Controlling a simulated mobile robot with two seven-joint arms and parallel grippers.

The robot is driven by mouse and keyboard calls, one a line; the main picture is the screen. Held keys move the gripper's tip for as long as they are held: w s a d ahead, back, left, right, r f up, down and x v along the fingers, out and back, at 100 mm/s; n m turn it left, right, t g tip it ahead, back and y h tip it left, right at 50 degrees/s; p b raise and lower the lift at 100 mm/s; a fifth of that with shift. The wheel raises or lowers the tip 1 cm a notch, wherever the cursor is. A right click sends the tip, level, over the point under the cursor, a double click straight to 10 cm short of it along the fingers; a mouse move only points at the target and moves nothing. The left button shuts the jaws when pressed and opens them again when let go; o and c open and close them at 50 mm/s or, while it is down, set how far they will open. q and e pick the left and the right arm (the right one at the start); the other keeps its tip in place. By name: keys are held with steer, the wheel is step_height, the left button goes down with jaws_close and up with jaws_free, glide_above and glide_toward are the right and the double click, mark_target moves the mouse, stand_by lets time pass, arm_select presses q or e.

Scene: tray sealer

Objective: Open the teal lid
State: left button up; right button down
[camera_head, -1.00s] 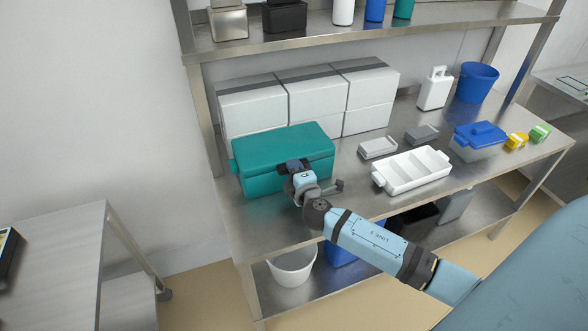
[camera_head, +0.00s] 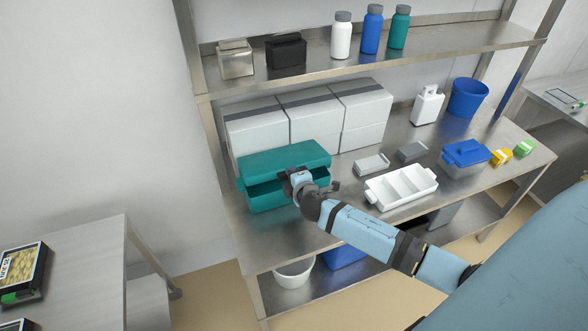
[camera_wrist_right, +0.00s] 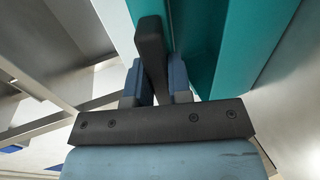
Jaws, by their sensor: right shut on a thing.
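The teal lid (camera_head: 283,158) of the teal box (camera_head: 266,198) is tilted partly up at the front, with a dark gap between it and the box's front wall. My right gripper (camera_head: 292,176) is at the lid's front edge. In the right wrist view its blue fingers (camera_wrist_right: 159,82) are shut on a dark bar-like handle (camera_wrist_right: 151,48), beside teal surfaces (camera_wrist_right: 240,45). The gripper hides part of the box's front. My left gripper is not in view.
White boxes (camera_head: 258,126) stand close behind the teal box. A white divided tray (camera_head: 402,187), small grey trays (camera_head: 371,164) and a blue-lidded container (camera_head: 465,155) are to the right. A steel shelf with bottles (camera_head: 371,30) hangs above.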

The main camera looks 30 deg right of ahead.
steer(key=w+r+p, duration=0.1)
steer(key=r, duration=0.1)
steer(key=w+r+p, duration=0.1)
steer(key=r+p, duration=0.1)
steer(key=r, duration=0.1)
steer(key=w+d+r+p, duration=0.1)
steer(key=w+r+p, duration=0.1)
steer(key=r, duration=0.1)
steer(key=shift+d+r, duration=0.1)
steer(key=shift+r, duration=0.15)
steer(key=w+d+r+p, duration=0.1)
steer(key=w+r, duration=0.1)
steer(key=w, duration=0.4)
steer(key=shift+w+d, duration=0.15)
steer(key=c, duration=1.6)
jaws_free()
steer(key=shift+f, duration=0.25)
steer(key=o, duration=0.6)
steer(key=shift+w+d+f, duration=0.1)
steer(key=shift+w+f, duration=0.15)
steer(key=shift+c, duration=0.2)
arm_select(q)
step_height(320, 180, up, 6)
steer(key=b, duration=0.1)
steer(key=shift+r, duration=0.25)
arm_select(e)
steer(key=v, duration=1.4)
steer(key=shift+r, duration=0.25)
steer(key=shift+s, duration=0.1)
steer(key=shift+c, duration=0.3)
